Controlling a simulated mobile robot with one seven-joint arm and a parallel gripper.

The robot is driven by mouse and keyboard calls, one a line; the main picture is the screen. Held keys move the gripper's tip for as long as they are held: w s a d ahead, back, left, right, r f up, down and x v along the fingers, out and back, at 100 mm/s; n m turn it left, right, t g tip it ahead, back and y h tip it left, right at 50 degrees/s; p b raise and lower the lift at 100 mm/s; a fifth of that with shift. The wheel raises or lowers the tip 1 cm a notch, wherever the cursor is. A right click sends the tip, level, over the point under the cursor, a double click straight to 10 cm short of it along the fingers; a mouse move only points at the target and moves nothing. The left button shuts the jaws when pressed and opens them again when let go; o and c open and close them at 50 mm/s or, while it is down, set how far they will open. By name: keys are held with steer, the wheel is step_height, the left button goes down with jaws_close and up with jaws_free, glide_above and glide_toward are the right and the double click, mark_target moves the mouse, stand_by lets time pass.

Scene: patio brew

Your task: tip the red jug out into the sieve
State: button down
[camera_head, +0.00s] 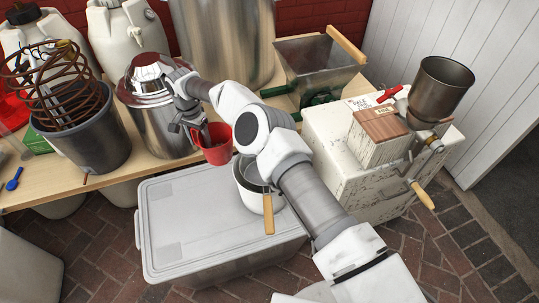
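The red jug (217,153) is near the front edge of the table, left of my forearm. It looks close to upright, and its inside is mostly hidden. My gripper (202,133) is at the jug's upper left side and appears shut on it; the fingertips are small and partly hidden. A pale round vessel (248,197) with a wooden handle (268,214) stands on the white lidded box, right of and below the jug in the picture. My arm covers part of its opening. I cannot tell if this vessel is the sieve or holds it.
A shiny metal kettle-like pot (160,125) stands right behind my gripper. A dark bucket (88,145) with a copper coil is at left. A white mill (340,150) with a metal hopper (440,88) stands at right.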

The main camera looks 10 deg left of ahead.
steer(key=shift+w, duration=0.4)
